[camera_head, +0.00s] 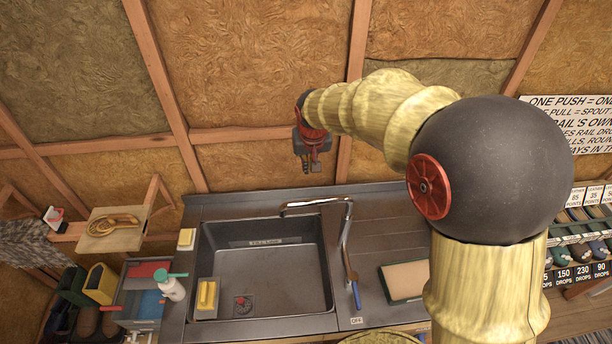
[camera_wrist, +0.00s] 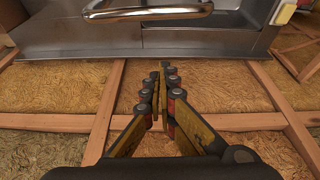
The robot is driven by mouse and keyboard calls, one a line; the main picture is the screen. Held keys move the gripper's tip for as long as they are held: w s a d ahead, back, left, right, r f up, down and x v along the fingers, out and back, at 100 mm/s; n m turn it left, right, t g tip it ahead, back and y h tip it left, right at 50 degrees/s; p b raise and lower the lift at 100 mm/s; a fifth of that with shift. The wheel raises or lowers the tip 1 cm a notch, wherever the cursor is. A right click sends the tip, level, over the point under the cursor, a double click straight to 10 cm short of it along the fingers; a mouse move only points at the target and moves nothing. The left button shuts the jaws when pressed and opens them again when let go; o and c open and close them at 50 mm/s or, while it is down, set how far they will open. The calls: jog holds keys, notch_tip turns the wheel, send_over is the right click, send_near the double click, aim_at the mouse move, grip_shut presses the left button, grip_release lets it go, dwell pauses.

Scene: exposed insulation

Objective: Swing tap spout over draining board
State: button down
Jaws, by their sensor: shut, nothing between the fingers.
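The chrome tap (camera_head: 345,240) rises between the basin and the draining board. Its spout (camera_head: 315,203) points left from the top of the tap, across the back part of the sink basin (camera_head: 265,265). A blue-ended lever (camera_head: 357,295) is at the tap's lower end. The spout also shows as a chrome bar in the wrist view (camera_wrist: 150,13). The grooved draining board (camera_head: 385,225) lies right of the tap. My gripper (camera_head: 312,166) is above the back of the sink unit, by the wall and beyond the spout. Its fingers (camera_wrist: 164,72) are shut and empty, apart from the spout.
A yellow sponge (camera_head: 207,295) sits in the basin's front left corner. A framed tan pad (camera_head: 405,280) lies on the draining board's front part. A soap bottle (camera_head: 172,289) stands left of the sink. Insulated wall with wooden studs (camera_head: 357,60) rises close behind my gripper.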

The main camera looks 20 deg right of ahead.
notch_tip(320, 180, down, 10)
jog(key=p, duration=0.2)
jog(key=shift+s, duration=0.3)
jog(key=shift+s, duration=0.1)
